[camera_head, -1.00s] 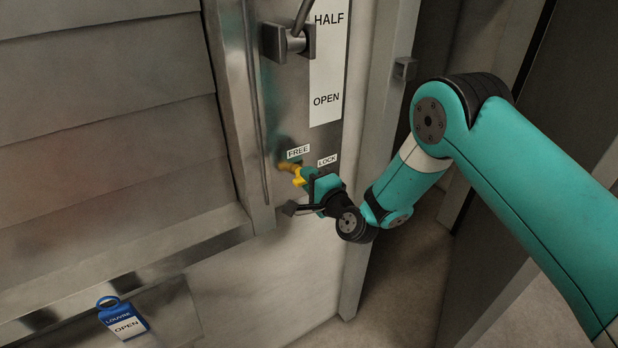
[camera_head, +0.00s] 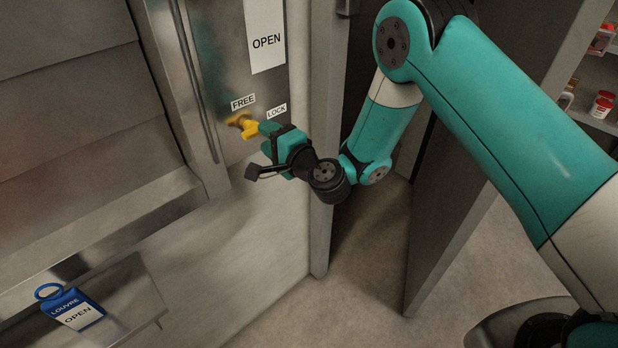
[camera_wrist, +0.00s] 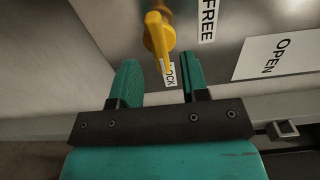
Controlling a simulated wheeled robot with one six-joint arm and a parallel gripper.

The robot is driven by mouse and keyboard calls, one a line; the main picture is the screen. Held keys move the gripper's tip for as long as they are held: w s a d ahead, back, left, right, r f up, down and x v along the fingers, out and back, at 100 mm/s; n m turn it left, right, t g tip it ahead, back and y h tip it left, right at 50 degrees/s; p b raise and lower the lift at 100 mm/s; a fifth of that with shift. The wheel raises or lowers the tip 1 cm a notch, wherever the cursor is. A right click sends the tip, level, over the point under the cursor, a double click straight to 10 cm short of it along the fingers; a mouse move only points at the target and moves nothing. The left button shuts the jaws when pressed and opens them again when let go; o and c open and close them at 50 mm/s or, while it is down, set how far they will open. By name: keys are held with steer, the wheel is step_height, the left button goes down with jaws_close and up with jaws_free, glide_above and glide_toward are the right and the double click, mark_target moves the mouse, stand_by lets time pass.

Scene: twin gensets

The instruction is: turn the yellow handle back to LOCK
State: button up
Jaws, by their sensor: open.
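The yellow handle (camera_head: 248,129) sits on the steel panel below the FREE label (camera_head: 243,101) and left of the LOCK label (camera_head: 276,111). In the wrist view the handle (camera_wrist: 158,40) hangs from its brass-coloured pivot, and its tip overlaps the edge of the LOCK label (camera_wrist: 171,74). My gripper (camera_head: 266,140) is just right of the handle, facing it. In the wrist view my gripper (camera_wrist: 160,78) is open, with the handle's tip in line with the gap between the two teal fingers. I see no finger touching it. Exact depth between tip and fingers is unclear.
A white OPEN plate (camera_head: 266,38) is on the panel above. A vertical bar handle (camera_head: 195,85) runs left of the yellow handle. An open grey door (camera_head: 470,190) stands right, with shelves beyond. Floor shows between.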

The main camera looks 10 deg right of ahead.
steer(key=b+v, duration=1.3)
steer(key=b, duration=0.2)
steer(key=shift+b, duration=0.4)
steer(key=shift+d, duration=0.1)
